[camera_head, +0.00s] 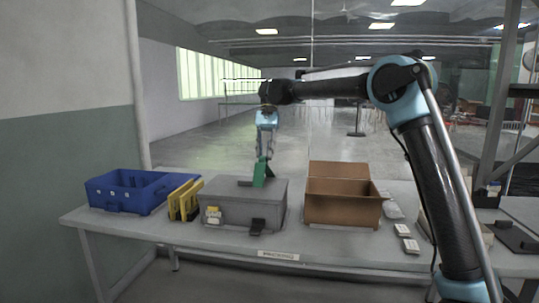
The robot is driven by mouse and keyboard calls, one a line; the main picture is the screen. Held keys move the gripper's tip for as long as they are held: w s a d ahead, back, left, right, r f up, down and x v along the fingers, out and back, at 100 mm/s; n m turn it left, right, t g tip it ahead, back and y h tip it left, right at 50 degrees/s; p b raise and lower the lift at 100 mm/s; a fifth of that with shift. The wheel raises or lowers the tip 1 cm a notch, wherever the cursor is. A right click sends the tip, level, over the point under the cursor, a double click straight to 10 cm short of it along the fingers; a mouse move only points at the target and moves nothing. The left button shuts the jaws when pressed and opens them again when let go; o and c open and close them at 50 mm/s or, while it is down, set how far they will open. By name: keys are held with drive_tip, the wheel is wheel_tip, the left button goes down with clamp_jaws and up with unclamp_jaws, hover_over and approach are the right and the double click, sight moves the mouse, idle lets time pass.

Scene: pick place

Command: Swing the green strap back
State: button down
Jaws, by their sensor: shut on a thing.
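The green strap (261,172) stands up from the top of a grey box (245,207) on the table, near the middle of its lid. My gripper (266,156) points down over the box and is shut on the upper part of the strap. The fingertips are small here and partly merge with the strap. A dark flat piece lies on the lid around the strap's base; I cannot tell how it joins the strap.
A blue crate (122,204) and yellow panels (185,199) stand left of the grey box. An open brown carton (342,210) stands to its right. Small white items (406,238) lie farther right. The table (160,232) has a bare front strip.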

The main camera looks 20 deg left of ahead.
idle(0.3)
drive_tip(key=c, duration=1.4)
unclamp_jaws()
drive_tip(key=shift+c, duration=0.2)
drive_tip(key=shift+r, duration=0.1)
drive_tip(key=v, duration=1.1)
drive_tip(key=shift+w+r, duration=0.3)
